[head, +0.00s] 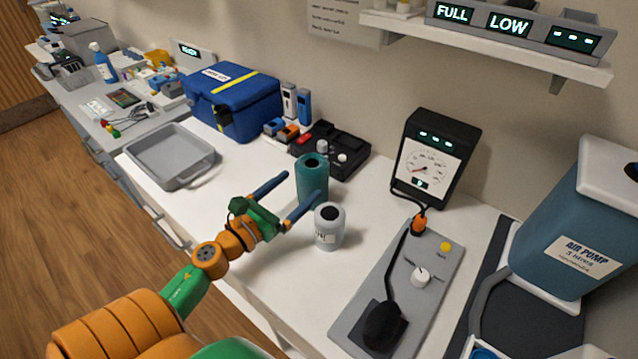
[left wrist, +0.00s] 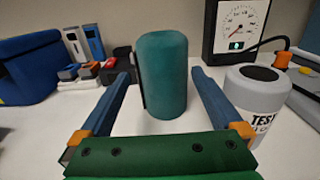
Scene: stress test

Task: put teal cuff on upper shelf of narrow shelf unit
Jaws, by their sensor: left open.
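The teal cuff (head: 312,182) is an upright cylinder on the white worktop, with a dark opening in its top in the head view. My left gripper (head: 303,184) is open, low over the worktop, with its two blue fingers pointing at the cuff. In the left wrist view the cuff (left wrist: 162,78) stands upright between the lines of the open fingers (left wrist: 160,80), near their tips; I cannot tell how deep it sits between them. No grip on it shows. My right gripper is not in view. I cannot identify a narrow shelf unit in these views.
A white labelled bottle (head: 329,226) stands close beside the cuff, near one finger. A grey tray (head: 170,155) lies left. A wall shelf (head: 480,50) is upper right.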

